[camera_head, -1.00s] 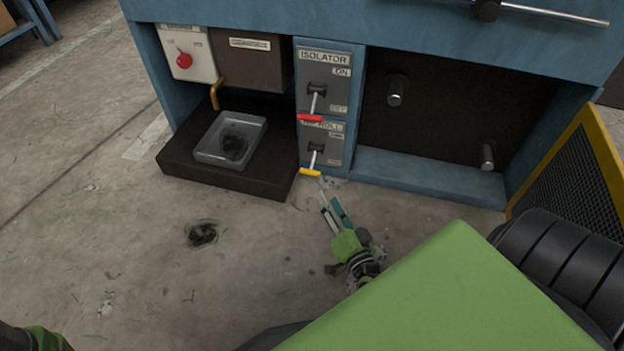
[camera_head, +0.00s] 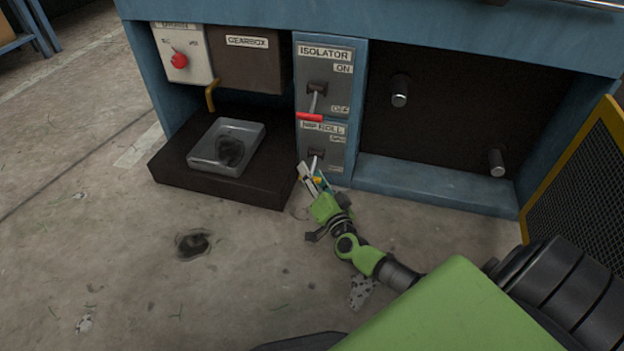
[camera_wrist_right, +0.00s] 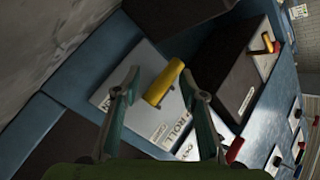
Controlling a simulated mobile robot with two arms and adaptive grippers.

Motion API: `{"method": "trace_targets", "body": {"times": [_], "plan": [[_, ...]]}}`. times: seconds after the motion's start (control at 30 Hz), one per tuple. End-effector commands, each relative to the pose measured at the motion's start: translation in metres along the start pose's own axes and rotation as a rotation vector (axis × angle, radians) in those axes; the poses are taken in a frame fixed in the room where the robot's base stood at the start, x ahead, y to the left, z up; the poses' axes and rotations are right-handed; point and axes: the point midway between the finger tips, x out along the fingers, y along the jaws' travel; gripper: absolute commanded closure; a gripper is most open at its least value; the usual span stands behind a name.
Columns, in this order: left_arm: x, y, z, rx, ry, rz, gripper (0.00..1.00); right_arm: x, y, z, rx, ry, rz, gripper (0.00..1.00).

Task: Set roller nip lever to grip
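The nip roll lever (camera_head: 314,162) sticks out of the grey NIP ROLL panel (camera_head: 338,158) and points downward. Its yellow handle (camera_head: 317,181) is mostly hidden by my right gripper (camera_head: 312,175) in the head view. In the right wrist view the yellow handle (camera_wrist_right: 164,82) lies between the two spread fingers, with a gap visible on each side. My right gripper is open around the handle, and I see no clear contact. My left gripper is out of view.
The isolator lever (camera_head: 312,104), with a red handle (camera_head: 309,117), hangs just above. A grey tray (camera_head: 227,147) sits on a dark ledge (camera_head: 219,184) to the left. A yellow-framed mesh guard (camera_head: 578,180) stands at the right. The floor in front is mostly clear.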

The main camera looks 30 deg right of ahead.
Motion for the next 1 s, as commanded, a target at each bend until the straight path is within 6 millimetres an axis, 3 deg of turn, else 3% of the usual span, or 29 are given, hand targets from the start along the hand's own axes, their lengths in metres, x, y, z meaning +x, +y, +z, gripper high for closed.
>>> {"method": "trace_targets", "body": {"times": [0.3, 0.47, 1.0], "plan": [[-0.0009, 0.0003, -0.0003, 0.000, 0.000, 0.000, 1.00, 0.0028, -0.0003, -0.0001, -0.001, -0.001, 0.000, 0.61], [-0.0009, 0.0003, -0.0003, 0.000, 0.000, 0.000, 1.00, 0.0026, -0.0004, 0.0001, -0.001, -0.001, 0.000, 1.00], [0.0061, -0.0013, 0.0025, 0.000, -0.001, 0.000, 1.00, 0.0000, -0.0008, 0.0025, 0.001, -0.016, 0.010, 1.00]]}}
